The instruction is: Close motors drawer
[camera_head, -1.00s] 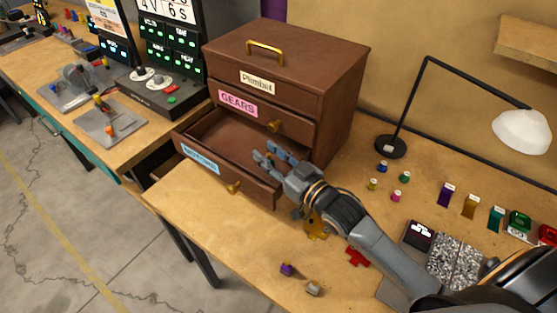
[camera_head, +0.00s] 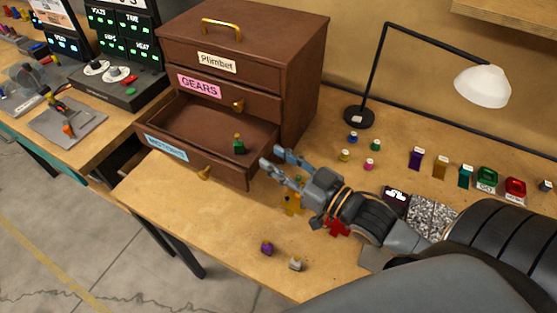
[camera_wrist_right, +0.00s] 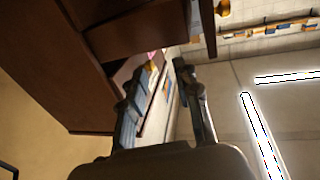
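The motors drawer (camera_head: 207,169) is the lowest drawer of the brown cabinet (camera_head: 283,60) and is pulled out. Its front bears a blue label and a brass knob (camera_head: 204,173). A small green motor-like piece (camera_head: 238,145) stands inside it, towards the right. My right gripper (camera_head: 270,157) is open and empty, just right of the drawer's right side in the head view. The right wrist view also shows its two fingers apart (camera_wrist_right: 163,92), with brown cabinet panels at the upper left. My left gripper is not in view.
The gears drawer (camera_head: 220,94) above is shut. A purple piece (camera_head: 267,248) and a grey piece (camera_head: 296,263) lie near the front.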

